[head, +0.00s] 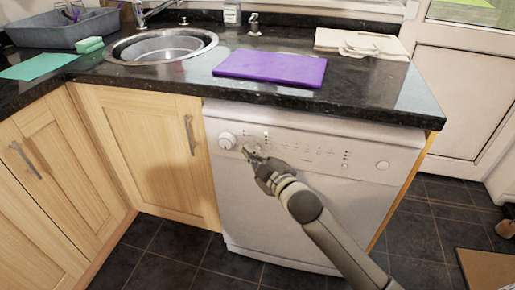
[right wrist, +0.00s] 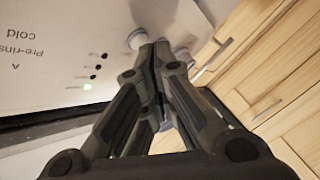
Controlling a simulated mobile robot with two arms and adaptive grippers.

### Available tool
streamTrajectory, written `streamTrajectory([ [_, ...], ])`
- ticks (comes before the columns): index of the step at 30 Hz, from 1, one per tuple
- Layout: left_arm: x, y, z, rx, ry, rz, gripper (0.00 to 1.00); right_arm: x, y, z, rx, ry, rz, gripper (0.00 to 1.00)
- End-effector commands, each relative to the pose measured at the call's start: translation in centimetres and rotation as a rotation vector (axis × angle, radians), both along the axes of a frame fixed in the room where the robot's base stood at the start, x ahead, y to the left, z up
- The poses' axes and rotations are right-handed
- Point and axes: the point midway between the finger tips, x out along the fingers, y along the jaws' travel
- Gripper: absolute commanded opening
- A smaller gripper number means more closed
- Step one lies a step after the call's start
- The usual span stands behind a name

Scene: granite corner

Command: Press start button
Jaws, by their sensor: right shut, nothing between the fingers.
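A white dishwasher-like appliance (head: 300,205) stands under the counter, with a control panel along its top. A large round knob (head: 227,141) is at the panel's left, and a small round button (head: 382,165) is at its right. My right gripper (head: 248,151) is shut and empty, its tips at the panel just right of the large knob. In the right wrist view the closed fingertips (right wrist: 156,46) are beside a round knob (right wrist: 138,38); touching or apart, I cannot tell. A green light (right wrist: 87,86) is lit on the panel. I cannot read which control is start. My left gripper is out of view.
The dark granite counter (head: 180,89) overhangs the panel. It holds a purple board (head: 270,69), a round sink (head: 163,46), a grey tub (head: 62,29) and a green sponge (head: 89,45). Wooden cupboards (head: 150,150) adjoin at left.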

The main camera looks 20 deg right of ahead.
Motion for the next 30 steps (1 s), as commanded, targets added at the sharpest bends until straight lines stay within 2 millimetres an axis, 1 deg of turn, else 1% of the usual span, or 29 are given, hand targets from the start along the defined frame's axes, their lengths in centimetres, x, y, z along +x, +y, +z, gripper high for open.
streamTrajectory([
  [14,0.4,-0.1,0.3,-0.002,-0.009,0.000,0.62,0.1,-0.1,0.0,-0.001,0.000,0.000,0.00],
  [21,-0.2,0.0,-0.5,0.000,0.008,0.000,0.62,0.3,-0.2,0.0,-0.001,0.000,0.000,0.00],
  [30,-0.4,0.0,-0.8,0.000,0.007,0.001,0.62,0.5,-0.3,0.0,-0.001,0.000,0.000,0.00],
])
